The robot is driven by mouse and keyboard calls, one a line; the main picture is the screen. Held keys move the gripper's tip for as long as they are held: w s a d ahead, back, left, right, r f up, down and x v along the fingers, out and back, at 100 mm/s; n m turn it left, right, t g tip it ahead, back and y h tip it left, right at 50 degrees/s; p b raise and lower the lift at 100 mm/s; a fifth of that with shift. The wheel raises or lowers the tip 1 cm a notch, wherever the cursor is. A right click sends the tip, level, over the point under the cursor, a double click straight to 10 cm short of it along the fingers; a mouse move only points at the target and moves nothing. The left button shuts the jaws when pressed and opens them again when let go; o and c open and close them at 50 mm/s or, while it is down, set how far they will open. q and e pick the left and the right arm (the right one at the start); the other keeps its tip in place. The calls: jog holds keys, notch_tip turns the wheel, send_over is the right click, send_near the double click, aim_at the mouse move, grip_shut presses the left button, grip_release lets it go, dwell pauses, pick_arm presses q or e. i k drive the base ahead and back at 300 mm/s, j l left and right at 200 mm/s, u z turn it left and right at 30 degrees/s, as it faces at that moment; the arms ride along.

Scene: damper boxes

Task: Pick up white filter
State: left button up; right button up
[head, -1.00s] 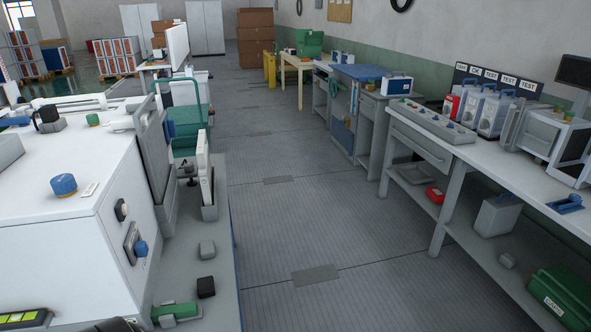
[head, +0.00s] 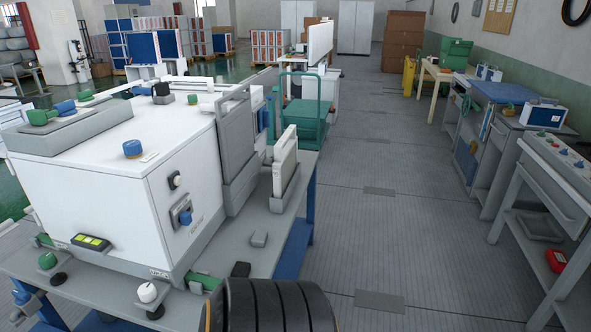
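A small white round-topped piece (head: 147,292) stands on a dark base at the front edge of the bench, below the big white box (head: 110,180). It may be the white filter, but I cannot tell for certain. A pale flat panel (head: 286,150) stands upright in a grey holder right of the box. Neither of my grippers shows in the head view.
A green-topped piece (head: 48,261) stands left of the white piece, near a green-lit display (head: 90,241). A blue knob (head: 132,148) sits on the box. A large black ribbed cylinder (head: 270,308) fills the bottom middle. The aisle (head: 375,225) is clear.

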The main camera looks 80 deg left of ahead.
aim_at(286, 165)
jog(key=i+u, duration=0.6)
jog(key=u, duration=0.2)
jog(key=i+u, duration=0.25)
jog(key=u, duration=0.15)
